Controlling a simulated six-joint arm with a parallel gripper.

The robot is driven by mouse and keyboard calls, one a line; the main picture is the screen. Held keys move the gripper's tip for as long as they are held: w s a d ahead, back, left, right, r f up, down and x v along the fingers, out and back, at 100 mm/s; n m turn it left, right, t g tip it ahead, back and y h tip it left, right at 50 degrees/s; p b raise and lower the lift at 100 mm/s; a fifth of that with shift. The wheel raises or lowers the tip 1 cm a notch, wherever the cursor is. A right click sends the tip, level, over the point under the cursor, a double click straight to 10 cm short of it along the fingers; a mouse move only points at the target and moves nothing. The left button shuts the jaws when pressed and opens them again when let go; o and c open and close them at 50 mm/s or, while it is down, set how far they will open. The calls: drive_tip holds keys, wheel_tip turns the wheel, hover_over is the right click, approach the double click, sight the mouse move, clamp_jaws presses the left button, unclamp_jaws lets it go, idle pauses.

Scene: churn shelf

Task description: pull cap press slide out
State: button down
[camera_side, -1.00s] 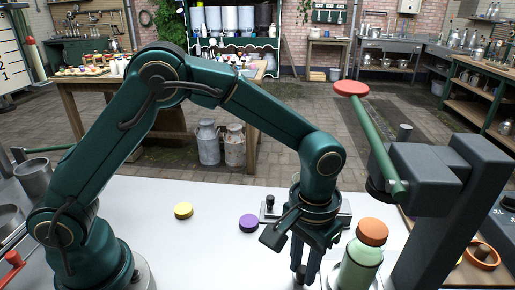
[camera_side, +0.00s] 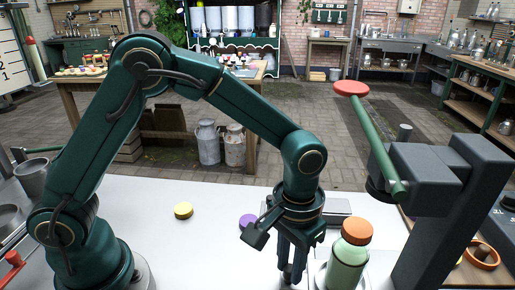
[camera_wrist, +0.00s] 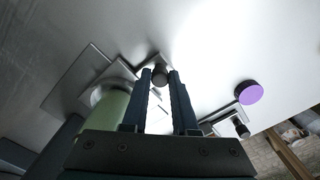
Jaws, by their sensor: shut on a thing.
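My gripper (camera_side: 291,275) points down at the front of the white table and is shut on the small dark knob (camera_wrist: 160,76) of the slide. The slide's pale round holder (camera_side: 320,277) is just right of my fingers. A green bottle (camera_side: 346,267) stands upright in it with an orange cap (camera_side: 357,231) on top. In the wrist view the bottle (camera_wrist: 108,115) is left of my fingers, partly hidden by the gripper body. The press (camera_side: 430,178) stands at the right. Its green lever (camera_side: 375,140) is raised, with a red knob (camera_side: 351,88) at its end.
A yellow cap (camera_side: 183,210) lies on the table at left. A purple cap (camera_wrist: 248,92) lies farther back, partly behind my gripper in the side view. Another fixture with a small knob (camera_wrist: 241,129) sits nearby. An orange ring-shaped bowl (camera_side: 482,254) is at far right.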

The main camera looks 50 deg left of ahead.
drive_tip(key=shift+s+a, duration=3.2)
drive_tip(key=shift+a, duration=0.15)
drive_tip(key=c, duration=0.7)
unclamp_jaws()
drive_tip(key=shift+s, duration=0.1)
drive_tip(key=shift+r, duration=0.1)
drive_tip(key=shift+r, duration=2.5)
